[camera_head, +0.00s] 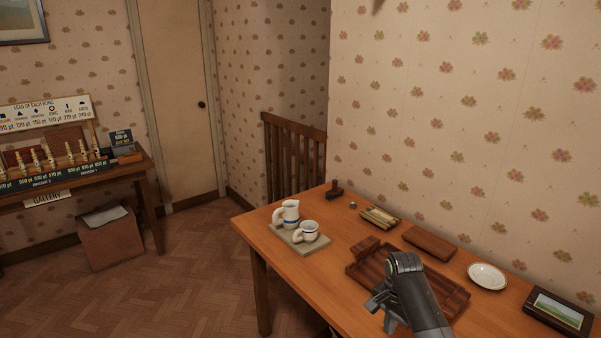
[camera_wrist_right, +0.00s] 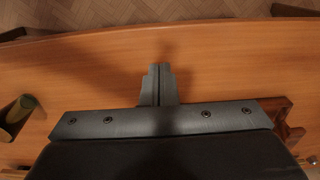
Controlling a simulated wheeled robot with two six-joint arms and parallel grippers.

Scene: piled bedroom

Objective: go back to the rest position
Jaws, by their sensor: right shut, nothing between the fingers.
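My right gripper (camera_head: 378,312) is over the front part of the wooden table (camera_head: 262,232), beside the dark wooden tray (camera_head: 455,297). Its arm hides part of that tray. In the right wrist view the fingers of this gripper (camera_wrist_right: 158,70) are together with nothing between them, above bare tabletop (camera_wrist_right: 75,70). My left gripper does not show in either view.
A square tray (camera_head: 322,247) carries a white jug (camera_head: 288,212) and a cup (camera_head: 307,231). A white plate (camera_head: 487,275), a brown block (camera_head: 430,243) and a framed picture (camera_head: 558,312) lie toward the wall. A display table (camera_head: 135,165) stands left; floor between is clear.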

